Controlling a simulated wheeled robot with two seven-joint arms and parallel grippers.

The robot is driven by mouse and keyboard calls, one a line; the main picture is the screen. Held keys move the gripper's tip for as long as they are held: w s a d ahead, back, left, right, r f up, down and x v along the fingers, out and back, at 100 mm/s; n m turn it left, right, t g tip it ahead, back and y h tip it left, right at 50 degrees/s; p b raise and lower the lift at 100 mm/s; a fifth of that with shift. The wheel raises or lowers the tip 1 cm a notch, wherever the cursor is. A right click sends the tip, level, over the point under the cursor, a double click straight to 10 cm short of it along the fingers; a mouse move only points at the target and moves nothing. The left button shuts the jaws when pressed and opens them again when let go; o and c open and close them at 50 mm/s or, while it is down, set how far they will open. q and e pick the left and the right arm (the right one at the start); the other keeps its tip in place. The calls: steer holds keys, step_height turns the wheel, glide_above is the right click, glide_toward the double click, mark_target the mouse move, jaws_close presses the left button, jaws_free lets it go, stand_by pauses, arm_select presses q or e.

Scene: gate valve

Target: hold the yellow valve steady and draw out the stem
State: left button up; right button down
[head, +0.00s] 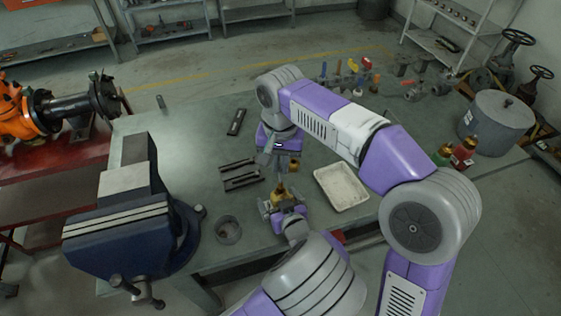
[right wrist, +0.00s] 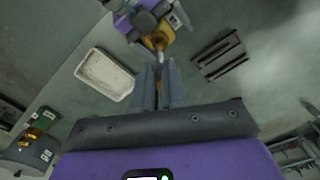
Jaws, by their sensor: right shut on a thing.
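The yellow valve (head: 280,190) is small and brassy and sits at the left gripper, over the front part of the bench; it also shows in the right wrist view (right wrist: 157,41). My left gripper (head: 283,203) has its fingers around the valve's body, but I cannot tell whether they press on it. The stem's lower end lies toward the valve's top.
A white tray (head: 342,186) lies right of the grippers. Dark slotted pieces (head: 240,175) and a grey ring (head: 228,230) lie to the left. A blue vise (head: 130,230) stands at the bench's left. A grey pot (head: 495,122) and small bottles stand at the right.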

arm_select(q)
steer(key=v, duration=1.2)
steer(key=shift+s, duration=0.1)
